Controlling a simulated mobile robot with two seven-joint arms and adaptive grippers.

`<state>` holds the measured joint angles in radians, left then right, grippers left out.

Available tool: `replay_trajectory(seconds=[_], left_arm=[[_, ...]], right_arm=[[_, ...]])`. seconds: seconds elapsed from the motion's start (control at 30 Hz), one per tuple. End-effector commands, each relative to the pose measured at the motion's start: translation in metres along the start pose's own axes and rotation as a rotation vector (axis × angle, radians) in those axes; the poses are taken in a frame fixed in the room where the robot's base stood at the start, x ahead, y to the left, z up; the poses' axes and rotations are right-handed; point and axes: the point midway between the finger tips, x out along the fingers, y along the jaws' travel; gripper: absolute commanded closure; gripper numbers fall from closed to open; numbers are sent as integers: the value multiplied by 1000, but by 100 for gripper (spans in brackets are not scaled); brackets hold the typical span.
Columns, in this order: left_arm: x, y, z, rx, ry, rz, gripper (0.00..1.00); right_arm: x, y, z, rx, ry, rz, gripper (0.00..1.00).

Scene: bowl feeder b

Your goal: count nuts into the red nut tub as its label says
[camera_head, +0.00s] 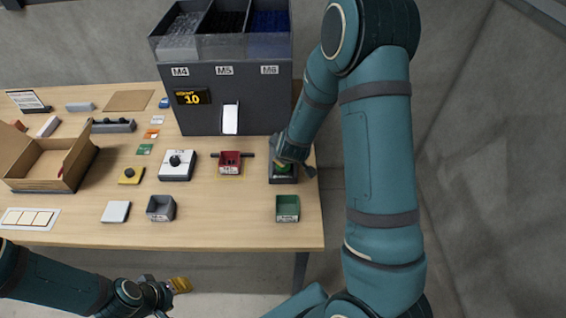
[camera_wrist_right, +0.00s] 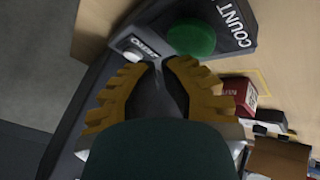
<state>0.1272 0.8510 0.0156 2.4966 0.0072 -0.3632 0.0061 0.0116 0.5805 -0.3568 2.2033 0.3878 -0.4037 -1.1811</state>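The red nut tub (camera_head: 230,168) stands below the white chute (camera_head: 230,118) of the grey feeder (camera_head: 225,72), whose display (camera_head: 192,98) reads 10. It also shows in the right wrist view (camera_wrist_right: 240,92); its label is too small to read. My right gripper (camera_head: 287,163) is over the button box (camera_head: 283,180) at the table's right. In the right wrist view its yellow fingertips (camera_wrist_right: 159,63) are drawn together with nothing held, near the green COUNT button (camera_wrist_right: 192,38) and white ZERO button (camera_wrist_right: 133,53); contact is unclear. My left gripper (camera_head: 178,286) hangs before the table's front edge.
A green tub (camera_head: 288,209) and a grey tub (camera_head: 160,210) stand near the front edge. An open carton (camera_head: 45,178) is far left.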

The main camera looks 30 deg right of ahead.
Motion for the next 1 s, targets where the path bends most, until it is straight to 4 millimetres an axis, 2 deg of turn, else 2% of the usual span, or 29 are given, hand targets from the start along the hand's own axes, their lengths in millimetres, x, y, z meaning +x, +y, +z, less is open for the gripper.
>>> replay_trajectory(seconds=[0.37,0.9,1.0], left_arm=[[-2,1,0,0,0,0,53],[-44,16,-5,0,0,0,53],[-46,17,-5,0,0,0,53]], right_arm=[[-2,1,-1,-1,0,0,100],[-39,21,-21,-1,0,0,100],[-41,22,-22,0,0,0,100]])
